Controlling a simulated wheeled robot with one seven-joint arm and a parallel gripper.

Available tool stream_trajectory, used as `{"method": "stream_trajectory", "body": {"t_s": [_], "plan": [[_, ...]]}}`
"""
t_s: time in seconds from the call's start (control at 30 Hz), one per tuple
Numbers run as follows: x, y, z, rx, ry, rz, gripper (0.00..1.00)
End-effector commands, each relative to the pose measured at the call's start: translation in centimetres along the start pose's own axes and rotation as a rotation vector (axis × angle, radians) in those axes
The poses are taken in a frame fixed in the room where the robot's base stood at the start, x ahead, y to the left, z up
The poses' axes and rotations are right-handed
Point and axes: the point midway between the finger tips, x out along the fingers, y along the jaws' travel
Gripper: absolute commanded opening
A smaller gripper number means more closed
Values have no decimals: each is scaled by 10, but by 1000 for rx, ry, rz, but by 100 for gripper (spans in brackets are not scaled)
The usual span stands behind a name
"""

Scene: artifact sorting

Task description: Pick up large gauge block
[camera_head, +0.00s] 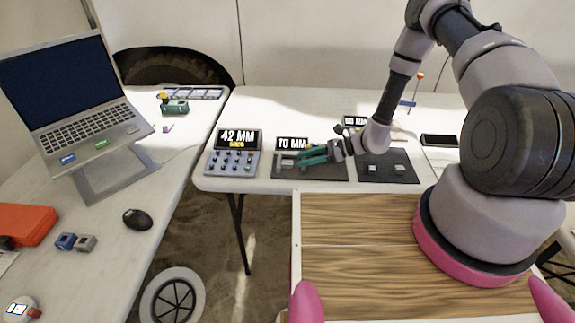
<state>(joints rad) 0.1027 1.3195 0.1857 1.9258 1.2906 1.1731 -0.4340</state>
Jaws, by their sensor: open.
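My gripper (300,157) reaches in from the right with green fingers pointing left, over the dark mat (330,173) by the "70 MM" sign (291,144). The fingers are apart. A small light grey block (287,163) is on this mat by the fingertips; I cannot tell whether it is between them. Two more small grey blocks, a left one (373,168) and a right one (400,168), sit on the other dark mat (390,179) to the right. At this size I cannot tell which block is the large gauge block. My gripper hides part of the left mat.
A panel with knobs and a "42 MM" display (238,139) stands left of the mats. An "80 MM"-like sign (355,122) and a phone-like black slab (439,140) are farther right. A laptop (78,95) and mouse (138,219) are on the left table.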

Motion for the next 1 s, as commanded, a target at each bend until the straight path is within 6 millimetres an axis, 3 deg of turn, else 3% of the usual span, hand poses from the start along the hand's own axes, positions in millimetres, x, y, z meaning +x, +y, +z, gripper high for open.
{"method": "stream_trajectory", "body": {"t_s": [0.37,0.6,0.63,0.73,1.0], "plan": [[47,0,2,-1,0,2,45],[51,-1,2,-1,0,1,45],[51,-1,2,-1,0,1,37],[51,-1,2,-1,0,1,0],[50,-1,2,-1,0,1,0]]}}
